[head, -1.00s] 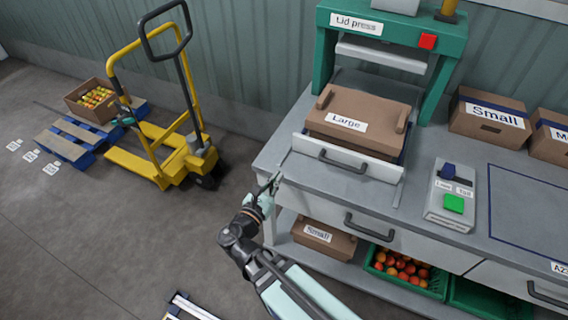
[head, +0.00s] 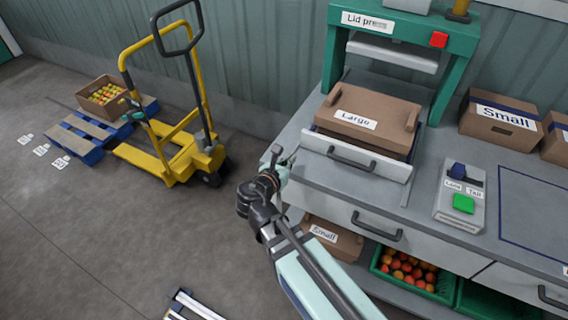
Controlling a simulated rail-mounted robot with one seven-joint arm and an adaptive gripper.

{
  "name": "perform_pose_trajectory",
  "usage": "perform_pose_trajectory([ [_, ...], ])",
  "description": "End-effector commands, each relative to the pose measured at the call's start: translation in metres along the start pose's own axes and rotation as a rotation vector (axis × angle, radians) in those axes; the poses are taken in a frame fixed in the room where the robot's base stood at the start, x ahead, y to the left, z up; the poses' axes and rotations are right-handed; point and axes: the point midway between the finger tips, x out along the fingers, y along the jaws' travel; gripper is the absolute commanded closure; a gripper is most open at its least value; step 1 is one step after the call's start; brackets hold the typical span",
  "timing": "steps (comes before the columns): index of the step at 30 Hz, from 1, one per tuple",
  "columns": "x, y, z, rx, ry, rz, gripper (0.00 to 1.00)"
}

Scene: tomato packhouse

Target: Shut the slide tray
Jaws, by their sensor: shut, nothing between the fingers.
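The slide tray (head: 383,178) sits on the bench top in front of the green lid press (head: 447,72). It has a pale front panel with a dark bar handle (head: 351,158). A brown carton labelled "Large" (head: 395,117) rests on the tray, and the tray stands forward of the press opening. My gripper (head: 276,152) is shut and empty at the bench's left corner, left of the tray's front panel and apart from the handle. Its fingers are small and partly blurred against the bench edge.
A control box (head: 461,198) with a green button stands right of the tray. Cartons labelled "Small" (head: 499,123) stand at the back right. Below are a drawer handle (head: 376,227) and a crate of tomatoes (head: 409,272). A yellow pallet truck (head: 178,150) stands on the floor at left.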

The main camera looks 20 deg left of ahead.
Motion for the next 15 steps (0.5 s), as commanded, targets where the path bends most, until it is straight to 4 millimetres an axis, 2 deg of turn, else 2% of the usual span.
perform_pose_trajectory([
  [1, 0.012, 0.001, 0.001, 0.000, 0.001, -0.004, 1.00],
  [6, 0.045, 0.001, 0.001, 0.000, 0.000, -0.004, 1.00],
  [15, 0.080, 0.000, 0.011, 0.000, 0.000, -0.002, 1.00],
])
